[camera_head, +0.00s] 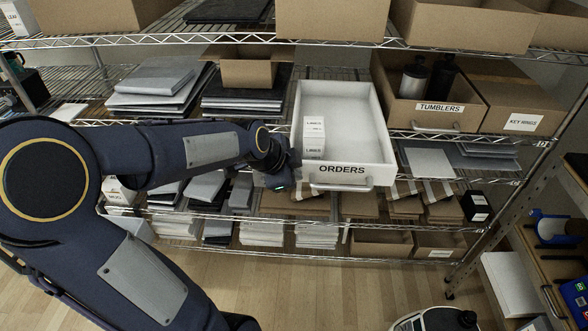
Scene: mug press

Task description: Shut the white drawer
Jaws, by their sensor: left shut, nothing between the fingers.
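The white drawer (358,105) is pulled out of the middle shelf of the wire rack, with its open top facing up. Its front carries the label ORDERS and a metal handle (341,186). Two small white boxes (313,134) stand in its front left part. My left gripper (283,183) is just left of the drawer's front left corner, with its fingers shut and empty. Whether it touches the drawer I cannot tell. My right gripper is not in view.
A cardboard bin marked TUMBLERS (438,108) stands right of the drawer, with a KEY RINGS bin (522,122) beyond it. Stacks of grey folders (155,84) lie to the left. Wooden floor shows in front of the rack. A workbench stands at the right edge.

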